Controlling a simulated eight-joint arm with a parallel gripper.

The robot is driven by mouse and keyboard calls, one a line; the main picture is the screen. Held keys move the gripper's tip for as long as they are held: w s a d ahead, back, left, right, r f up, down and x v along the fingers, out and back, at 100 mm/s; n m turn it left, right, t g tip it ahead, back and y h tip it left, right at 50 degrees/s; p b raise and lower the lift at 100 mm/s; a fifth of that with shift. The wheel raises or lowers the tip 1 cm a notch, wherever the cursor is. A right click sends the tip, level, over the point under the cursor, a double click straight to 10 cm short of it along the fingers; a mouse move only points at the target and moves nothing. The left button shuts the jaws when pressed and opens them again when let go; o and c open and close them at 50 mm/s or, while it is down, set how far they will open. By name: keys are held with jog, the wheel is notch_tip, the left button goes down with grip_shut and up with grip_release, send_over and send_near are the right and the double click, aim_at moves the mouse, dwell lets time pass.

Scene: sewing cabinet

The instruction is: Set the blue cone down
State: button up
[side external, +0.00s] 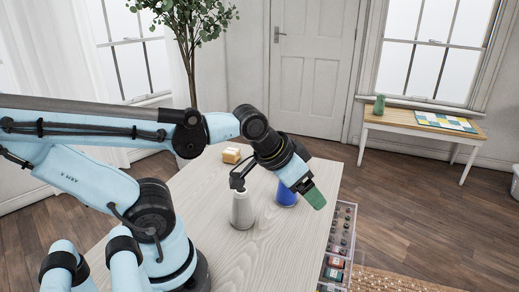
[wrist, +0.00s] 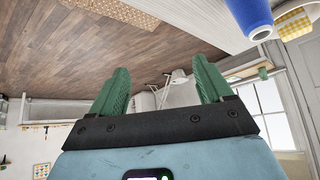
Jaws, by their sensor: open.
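The blue cone (side external: 285,194) stands on the pale wooden table (side external: 272,238) near its right edge, its upper part partly hidden behind my gripper. My gripper (side external: 318,203) has green fingers and hangs tilted beside the cone, toward the table's right edge. In the wrist view my gripper (wrist: 160,65) has its fingers spread with nothing between them. The blue cone also shows in the wrist view (wrist: 250,18), at the upper right, outside the fingers and apart from them.
A pale grey bottle (side external: 242,210) with a dark top stands left of the cone. An open drawer (side external: 338,245) with several small items juts out at the right. Bare tabletop lies in front of the bottle.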

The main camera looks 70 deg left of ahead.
dwell(0.4)
jog(key=w+a+f+m+g+y, duration=0.2)
jog(key=a+m+g+y, duration=0.1)
jog(key=a+m+y, duration=0.1)
jog(key=w+a+f+m+g+y, duration=0.1)
jog(key=a+f+m+g+y, duration=0.1)
jog(key=a+m+y, duration=0.2)
jog(key=w+a+f+m+g+y, duration=0.2)
jog(key=a+f+m+g+y, duration=0.1)
jog(key=m, duration=0.5)
jog(key=shift+w+a+f+m+g+y, duration=0.15)
jog(key=shift+w+a+m+y, duration=0.1)
jog(key=shift+y, duration=0.35)
jog(key=shift+w+a+r+m+g+y, duration=0.15)
jog(key=shift+a+y, duration=0.1)
jog(key=shift+y, duration=0.35)
jog(key=shift+s+f+x, duration=0.1)
jog(key=shift+f+x, duration=0.1)
jog(key=shift+x, duration=1.15)
jog(key=shift+s+f+x, duration=0.15)
jog(key=shift+f+x, duration=0.05)
jog(key=shift+x, duration=1.1)
jog(key=shift+d, duration=0.2)
jog(key=shift+c, duration=0.4)
jog(key=c, duration=1.1)
